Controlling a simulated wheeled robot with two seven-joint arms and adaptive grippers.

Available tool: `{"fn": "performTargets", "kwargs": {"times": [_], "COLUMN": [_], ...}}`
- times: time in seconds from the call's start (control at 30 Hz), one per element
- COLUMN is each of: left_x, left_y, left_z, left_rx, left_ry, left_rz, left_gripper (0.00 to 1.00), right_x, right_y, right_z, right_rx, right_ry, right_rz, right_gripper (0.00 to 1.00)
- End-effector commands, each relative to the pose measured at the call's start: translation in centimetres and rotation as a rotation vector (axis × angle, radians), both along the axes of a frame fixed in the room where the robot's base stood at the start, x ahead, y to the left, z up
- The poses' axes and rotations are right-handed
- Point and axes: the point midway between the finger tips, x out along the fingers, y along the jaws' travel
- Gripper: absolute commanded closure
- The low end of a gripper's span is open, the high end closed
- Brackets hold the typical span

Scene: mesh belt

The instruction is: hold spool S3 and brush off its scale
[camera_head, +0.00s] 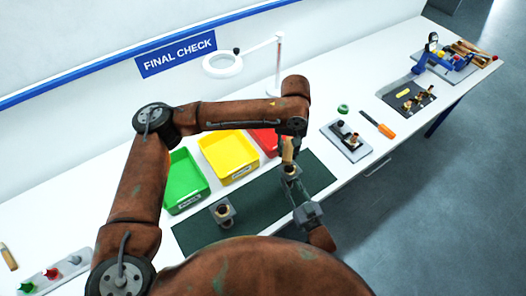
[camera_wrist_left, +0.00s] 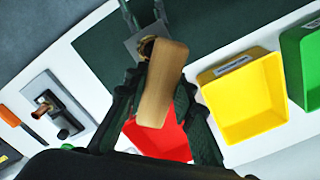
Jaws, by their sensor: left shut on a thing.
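My left gripper (camera_head: 288,146) reaches down over the right part of the dark green mat (camera_head: 320,174). It is shut on a wooden-handled brush (camera_wrist_left: 162,85), whose pale handle fills the middle of the left wrist view. Just below the brush is a grey, square-ended spool with a brass-coloured middle (camera_head: 290,172), which also shows in the left wrist view (camera_wrist_left: 132,46). My right gripper (camera_head: 295,186) comes up from below and appears shut on this spool. I cannot read a label or see scale on it. The brush's lower end is hidden, so contact is unclear.
Another spool (camera_head: 224,212) stands on the mat at left. Green (camera_head: 184,205), yellow (camera_head: 228,178) and red (camera_head: 262,134) bins line the mat's back edge. A fixture plate (camera_head: 350,150) and an orange-handled tool (camera_head: 386,130) lie to the right. A ring lamp (camera_head: 208,70) stands behind.

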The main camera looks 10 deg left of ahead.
Motion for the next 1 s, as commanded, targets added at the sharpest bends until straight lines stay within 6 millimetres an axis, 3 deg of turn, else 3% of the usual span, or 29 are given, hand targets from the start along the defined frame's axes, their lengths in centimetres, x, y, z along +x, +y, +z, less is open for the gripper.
{"fn": "performTargets", "kwargs": {"times": [0.17, 0.57, 1.0], "left_x": [0.3, 0.2, 0.2], "left_y": [-1.7, -1.7, -1.6], "left_z": [0.0, -0.2, -3.6], "left_rx": [0.009, 0.01, 0.01], "left_ry": [-0.004, -0.003, -0.002], "left_rz": [-0.001, -0.001, 0.0], "left_gripper": [0.96, 0.96, 0.96], "right_x": [0.0, 0.1, 0.1], "right_y": [-0.1, -0.1, -0.1], "right_z": [0.0, 0.0, 0.0], "right_rx": [-0.001, -0.001, -0.001], "right_ry": [-0.001, -0.001, -0.001], "right_rz": [-0.002, -0.002, -0.002], "right_gripper": [1.0, 1.0, 1.0]}}
